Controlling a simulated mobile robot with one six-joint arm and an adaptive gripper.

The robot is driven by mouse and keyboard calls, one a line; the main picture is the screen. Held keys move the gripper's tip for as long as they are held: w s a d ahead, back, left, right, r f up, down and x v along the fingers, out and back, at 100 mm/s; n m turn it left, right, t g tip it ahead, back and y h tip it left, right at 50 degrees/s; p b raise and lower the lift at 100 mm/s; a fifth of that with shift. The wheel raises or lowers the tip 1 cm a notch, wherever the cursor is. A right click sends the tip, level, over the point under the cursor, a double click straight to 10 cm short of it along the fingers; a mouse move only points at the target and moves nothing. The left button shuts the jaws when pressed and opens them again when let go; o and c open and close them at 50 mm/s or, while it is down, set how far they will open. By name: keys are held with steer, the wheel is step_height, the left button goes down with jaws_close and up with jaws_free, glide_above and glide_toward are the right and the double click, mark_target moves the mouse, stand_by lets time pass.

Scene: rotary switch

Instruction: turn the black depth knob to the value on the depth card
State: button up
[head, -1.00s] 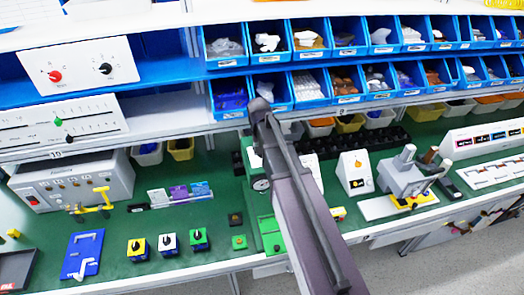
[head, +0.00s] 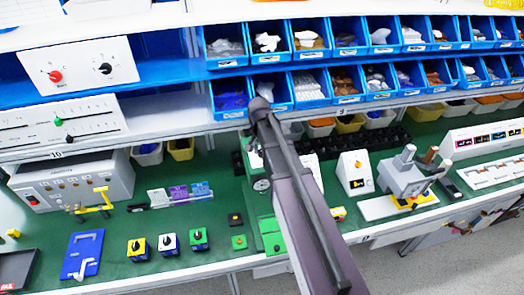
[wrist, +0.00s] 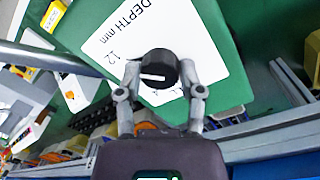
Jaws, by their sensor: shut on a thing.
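In the wrist view the black depth knob (wrist: 158,62) sits on a white plate (wrist: 105,30) printed "DEPTH mm". A number 12 shows left of the knob, and other markings below it are partly hidden by a finger. A white pointer line on the knob lies nearly level in the picture. My gripper (wrist: 161,76) is shut on the knob, with one finger at each side. In the head view my arm hides the knob and my gripper. Purple cards (head: 179,192) and a blue card (head: 200,189) stand on the green bench; their print is too small to read.
Small yellow (head: 138,249), white (head: 168,243) and green (head: 198,238) blocks with black knobs stand at the bench front. A panel (head: 80,67) with a red and a black knob is at upper left. Blue bins (head: 345,85) line the shelf above.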

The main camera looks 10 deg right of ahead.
steer(key=o, duration=1.2)
steer(key=shift+c, duration=0.2)
steer(key=shift+n, duration=0.4)
